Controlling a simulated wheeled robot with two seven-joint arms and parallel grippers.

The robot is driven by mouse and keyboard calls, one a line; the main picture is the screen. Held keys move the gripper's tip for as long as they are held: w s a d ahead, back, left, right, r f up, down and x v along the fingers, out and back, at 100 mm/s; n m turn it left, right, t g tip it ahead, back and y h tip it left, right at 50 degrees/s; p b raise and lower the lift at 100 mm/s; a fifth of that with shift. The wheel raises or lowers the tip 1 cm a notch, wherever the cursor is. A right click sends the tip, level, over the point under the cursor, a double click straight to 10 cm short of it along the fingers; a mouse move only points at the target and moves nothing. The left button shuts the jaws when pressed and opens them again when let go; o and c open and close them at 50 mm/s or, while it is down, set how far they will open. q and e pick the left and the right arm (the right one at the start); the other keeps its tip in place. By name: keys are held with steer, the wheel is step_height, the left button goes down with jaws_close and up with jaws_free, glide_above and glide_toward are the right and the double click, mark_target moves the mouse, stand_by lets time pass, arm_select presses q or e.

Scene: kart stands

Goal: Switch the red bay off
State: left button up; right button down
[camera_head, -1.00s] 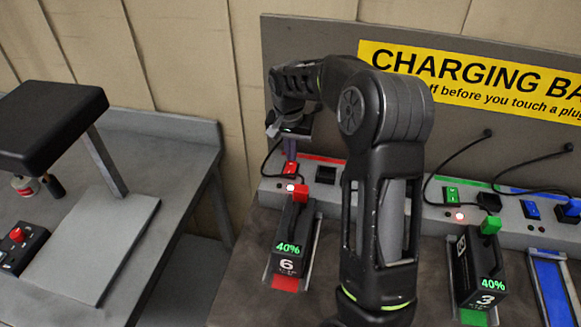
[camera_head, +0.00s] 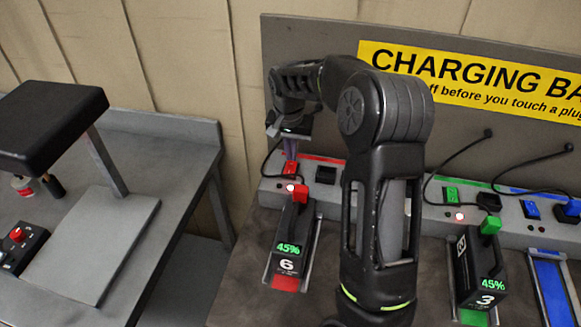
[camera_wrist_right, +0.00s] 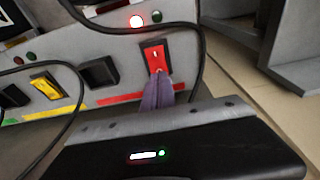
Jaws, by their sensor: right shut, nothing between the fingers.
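The red bay's switch (camera_head: 289,168) is a red rocker at the left end of the grey power strip. It also shows in the right wrist view (camera_wrist_right: 155,57). My right gripper (camera_wrist_right: 161,80) is shut and empty. Its purple fingertips are at the lower part of the red switch and seem to touch it. In the head view the right gripper (camera_head: 291,152) points down at the switch. The red bay's lamp (camera_head: 290,188) glows red. A battery marked 6 (camera_head: 293,235) sits in the red bay, with a red plug (camera_head: 301,193) on it and 45% showing. My left gripper is not in view.
A black cable (camera_wrist_right: 202,45) loops close beside the fingers. The yellow switch (camera_wrist_right: 46,85) is to the left in the wrist view. Green (camera_head: 451,194) and blue (camera_head: 530,209) switches stand farther right. Battery 3 (camera_head: 481,265) sits in the green bay. A side table (camera_head: 190,160) stands left.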

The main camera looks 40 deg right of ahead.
mark_target(291, 164)
steer(key=shift+f+b, duration=0.8)
steer(key=shift+f, duration=0.25)
stand_by(0.8)
step_height(291, 164, up, 5)
steer(key=p, duration=0.3)
steer(key=shift+r+p, duration=0.55)
steer(key=shift+r, duration=0.55)
